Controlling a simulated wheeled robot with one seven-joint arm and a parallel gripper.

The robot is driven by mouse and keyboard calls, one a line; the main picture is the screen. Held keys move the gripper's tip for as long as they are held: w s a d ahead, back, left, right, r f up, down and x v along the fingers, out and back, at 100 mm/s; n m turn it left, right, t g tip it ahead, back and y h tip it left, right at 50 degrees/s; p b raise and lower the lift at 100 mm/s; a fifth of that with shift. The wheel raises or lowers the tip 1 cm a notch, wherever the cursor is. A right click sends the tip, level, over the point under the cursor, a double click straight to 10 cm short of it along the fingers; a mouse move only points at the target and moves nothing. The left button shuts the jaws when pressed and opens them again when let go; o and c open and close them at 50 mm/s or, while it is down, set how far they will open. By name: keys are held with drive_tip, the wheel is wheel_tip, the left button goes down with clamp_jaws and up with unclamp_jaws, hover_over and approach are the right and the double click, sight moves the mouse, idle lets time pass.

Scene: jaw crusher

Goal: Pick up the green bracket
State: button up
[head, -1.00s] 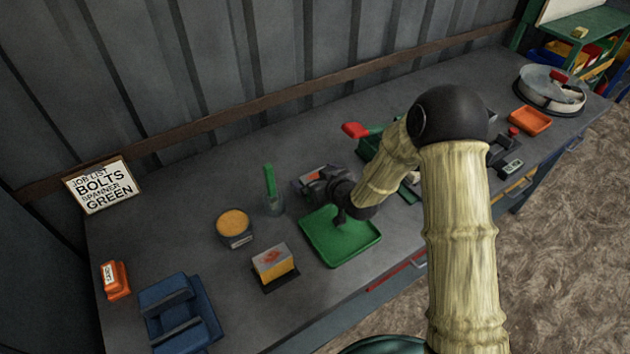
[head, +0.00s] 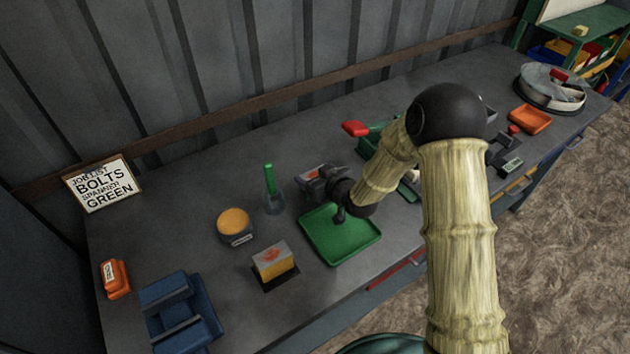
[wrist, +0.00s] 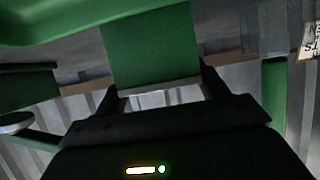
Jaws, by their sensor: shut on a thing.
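My gripper (wrist: 157,92) is shut on a flat green piece, the green bracket (wrist: 150,48), which sits between its two dark fingers in the wrist view. A wider green surface crosses the top of that view, and I cannot tell if it is part of the bracket or the tray. In the head view my forearm ends above the back of a green tray (head: 350,248). The bracket cannot be made out there, so its height above the bench is unclear.
A cup with a green-handled tool (head: 270,182), a round yellow-topped tin (head: 234,222) and a yellow-grey block (head: 273,260) stand left of the tray. A blue holder (head: 180,315) and a sign (head: 103,184) are farther left. An orange tray (head: 530,120) lies far right.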

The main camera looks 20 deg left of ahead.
sight(315, 174)
drive_tip(key=shift+r, duration=0.1)
wheel_tip(315, 174, up, 10)
drive_tip(key=shift+b, duration=0.4)
idle(0.6)
